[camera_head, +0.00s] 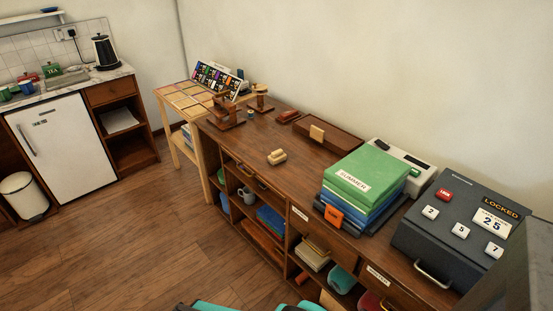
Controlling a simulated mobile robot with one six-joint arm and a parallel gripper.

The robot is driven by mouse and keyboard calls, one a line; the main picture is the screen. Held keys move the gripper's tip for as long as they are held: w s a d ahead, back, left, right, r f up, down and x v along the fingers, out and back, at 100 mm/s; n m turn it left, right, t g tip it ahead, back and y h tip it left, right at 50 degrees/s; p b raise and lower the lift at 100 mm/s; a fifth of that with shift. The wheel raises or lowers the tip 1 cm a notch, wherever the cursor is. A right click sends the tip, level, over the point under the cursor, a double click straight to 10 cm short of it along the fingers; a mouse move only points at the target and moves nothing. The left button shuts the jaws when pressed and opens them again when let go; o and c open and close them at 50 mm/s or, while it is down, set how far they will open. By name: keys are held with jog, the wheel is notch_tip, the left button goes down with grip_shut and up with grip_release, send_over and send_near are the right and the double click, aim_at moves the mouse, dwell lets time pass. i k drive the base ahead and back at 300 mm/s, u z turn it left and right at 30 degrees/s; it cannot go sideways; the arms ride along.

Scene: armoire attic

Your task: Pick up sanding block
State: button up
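A small pale wooden block with a raised top (277,157), which looks like the sanding block, lies on the long brown desk (258,137). It sits near the desk's front edge, with bare wood around it. My gripper's fingertips do not show. Teal and dark parts are cut off at the bottom edge, and I cannot tell whether they belong to my arm.
Behind the block is a long wooden box (335,140). Wooden stands (226,112) are on the left. Open shelves lie below the desk. The wooden floor (150,225) on the left is clear.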

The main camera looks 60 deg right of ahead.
aim_at(278, 157)
jog(key=z, duration=0.05)
jog(key=i, duration=0.9)
jog(key=u, duration=0.05)
